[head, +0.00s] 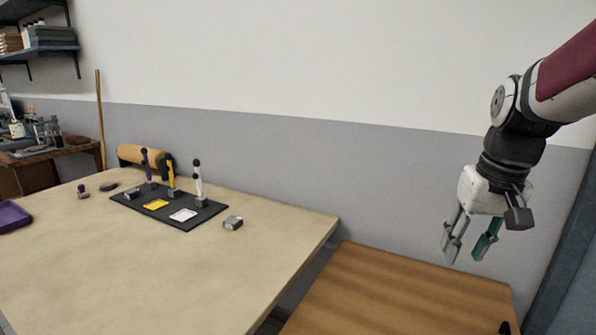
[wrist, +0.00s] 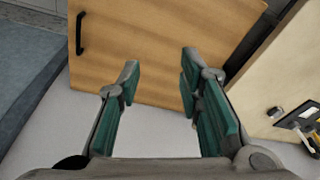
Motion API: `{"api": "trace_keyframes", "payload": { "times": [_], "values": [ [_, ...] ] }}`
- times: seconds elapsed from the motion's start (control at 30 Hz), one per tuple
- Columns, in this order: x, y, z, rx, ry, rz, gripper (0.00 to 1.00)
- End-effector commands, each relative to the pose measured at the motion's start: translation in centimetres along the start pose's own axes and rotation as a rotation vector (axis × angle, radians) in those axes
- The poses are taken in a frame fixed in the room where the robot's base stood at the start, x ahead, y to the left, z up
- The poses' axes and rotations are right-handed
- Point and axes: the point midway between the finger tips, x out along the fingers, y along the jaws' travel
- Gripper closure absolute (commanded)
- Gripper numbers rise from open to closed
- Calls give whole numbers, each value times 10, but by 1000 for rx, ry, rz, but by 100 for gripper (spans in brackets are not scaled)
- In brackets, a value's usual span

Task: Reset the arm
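My gripper (head: 470,240) hangs from my raised arm at the right of the head view, fingers pointing down. It is above the lower wooden surface (head: 400,290) and apart from it. In the wrist view my gripper (wrist: 160,95) shows its two green-padded fingers spread wide, with nothing between them. The task names no object other than the arm.
A beige table (head: 100,260) at the left carries a black board (head: 180,223) with purple, yellow and white-handled tools, a small grey block (head: 233,223) and a purple tray (head: 12,216). A gap separates the table from the wooden surface. A wall stands behind.

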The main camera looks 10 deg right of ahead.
Motion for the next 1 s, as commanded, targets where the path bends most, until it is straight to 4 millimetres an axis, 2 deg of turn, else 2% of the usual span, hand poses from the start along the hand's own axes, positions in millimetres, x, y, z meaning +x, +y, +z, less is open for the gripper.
{"api": "trace_keyframes", "payload": {
  "times": [0.03,0.2,0.4,0.5,0.6,0.7,1.0],
  "values": [
    [-16,-17,18,-33,19,2,67],
    [-46,-56,76,-116,71,4,67],
    [-64,-82,145,-207,131,-6,67],
    [-66,-88,171,-240,154,-13,67],
    [-66,-90,188,-261,170,-19,67],
    [-65,-91,197,-273,178,-22,67],
    [-64,-91,199,-274,180,-23,67]
  ]
}}
